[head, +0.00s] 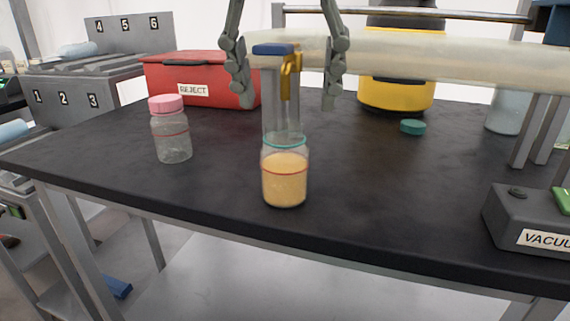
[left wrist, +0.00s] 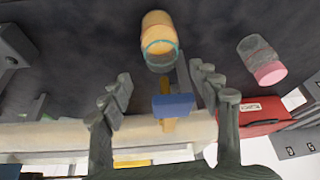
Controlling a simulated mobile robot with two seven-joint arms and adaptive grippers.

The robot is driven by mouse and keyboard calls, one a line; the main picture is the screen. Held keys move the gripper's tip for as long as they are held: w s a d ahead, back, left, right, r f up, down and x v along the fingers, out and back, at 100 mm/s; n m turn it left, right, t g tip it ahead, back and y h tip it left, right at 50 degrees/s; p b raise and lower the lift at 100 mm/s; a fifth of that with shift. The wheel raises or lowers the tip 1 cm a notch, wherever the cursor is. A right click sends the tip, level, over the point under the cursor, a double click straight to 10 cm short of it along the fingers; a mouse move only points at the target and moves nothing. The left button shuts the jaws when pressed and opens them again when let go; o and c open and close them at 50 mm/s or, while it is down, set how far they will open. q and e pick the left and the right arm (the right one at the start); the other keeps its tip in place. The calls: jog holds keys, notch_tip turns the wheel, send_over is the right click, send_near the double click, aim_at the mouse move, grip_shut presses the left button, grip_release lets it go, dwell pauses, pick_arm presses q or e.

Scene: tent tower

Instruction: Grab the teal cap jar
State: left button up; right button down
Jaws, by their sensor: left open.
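A clear jar (head: 284,180) with yellow contents and a teal ring at its top stands upright near the table's front edge; it also shows in the left wrist view (left wrist: 158,30). A clear column with a blue top (head: 272,49) and a gold lever (head: 290,75) rises at the jar's mouth; whether it is joined is unclear. A loose teal cap (head: 413,127) lies farther back to the right. My left gripper (head: 289,100) is open, its fingers either side of the column, above the jar and not touching it. My right gripper is out of view.
A pink-capped jar (head: 170,135) stands left on the black table (head: 400,190). Behind are a red REJECT box (head: 215,75), a pale horizontal tube (head: 460,60) and a yellow container (head: 395,90). A grey VACUUM box (head: 520,215) sits at right.

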aim_at(285, 125)
pick_arm(q)
jog(key=x, duration=0.4)
jog(key=shift+s+a+f, duration=0.1)
jog(key=shift+a+f, duration=0.15)
jog(key=shift+f, duration=0.05)
grip_shut()
